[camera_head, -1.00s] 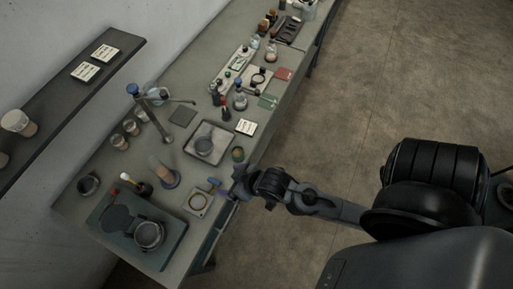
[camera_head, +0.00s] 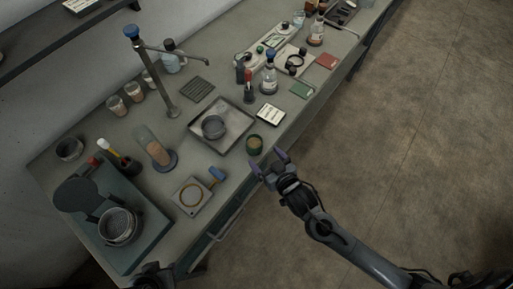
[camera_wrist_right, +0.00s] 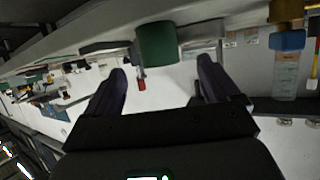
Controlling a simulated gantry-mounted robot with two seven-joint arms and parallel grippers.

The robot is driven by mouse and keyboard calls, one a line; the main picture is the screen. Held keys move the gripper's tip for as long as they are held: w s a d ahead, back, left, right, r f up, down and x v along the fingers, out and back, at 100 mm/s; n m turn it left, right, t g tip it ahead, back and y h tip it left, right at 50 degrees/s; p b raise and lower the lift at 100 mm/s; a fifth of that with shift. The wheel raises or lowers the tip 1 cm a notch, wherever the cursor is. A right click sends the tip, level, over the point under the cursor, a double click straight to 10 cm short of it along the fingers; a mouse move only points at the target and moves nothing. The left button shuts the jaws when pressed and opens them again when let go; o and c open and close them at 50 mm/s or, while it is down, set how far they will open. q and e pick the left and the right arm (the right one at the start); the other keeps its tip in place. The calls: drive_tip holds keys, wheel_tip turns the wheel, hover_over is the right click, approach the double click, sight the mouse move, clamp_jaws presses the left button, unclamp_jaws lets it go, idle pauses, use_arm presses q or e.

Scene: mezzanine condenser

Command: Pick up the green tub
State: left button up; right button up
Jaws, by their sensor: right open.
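The green tub (camera_head: 254,144) is a small round dark-green pot with a brownish top. It stands upright near the front edge of the bench, and its green side shows in the right wrist view (camera_wrist_right: 157,44). My right gripper (camera_head: 267,160) is open and empty at the bench edge, just in front of the tub. In the right wrist view the tub appears beyond the gap between the two fingertips (camera_wrist_right: 160,84), not between the fingers. A dark part that looks like my left gripper (camera_head: 153,275) shows at the bottom edge; its jaws cannot be made out.
A metal tray (camera_head: 240,121) with a grey bowl (camera_head: 213,127) stands behind the tub. A white card (camera_head: 270,113) lies to its right. A blue-handled item (camera_head: 217,174) and a square plate with a ring (camera_head: 191,197) lie to its left. The floor in front is clear.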

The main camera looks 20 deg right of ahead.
sight(258, 150)
drive_tip(key=x, duration=0.4)
drive_tip(key=shift+w+r, duration=0.1)
drive_tip(key=shift+f+b+x, duration=0.15)
drive_tip(key=shift+b+x, duration=0.05)
drive_tip(key=shift+x, duration=0.75)
drive_tip(key=shift+f+b+x, duration=0.15)
drive_tip(key=shift+f+x, duration=0.05)
drive_tip(key=shift+x, duration=0.8)
drive_tip(key=shift+w+f, duration=0.3)
drive_tip(key=shift+w, duration=0.2)
drive_tip(key=shift+d, duration=0.1)
drive_tip(key=c, duration=1.1)
drive_tip(key=shift+r, duration=0.2)
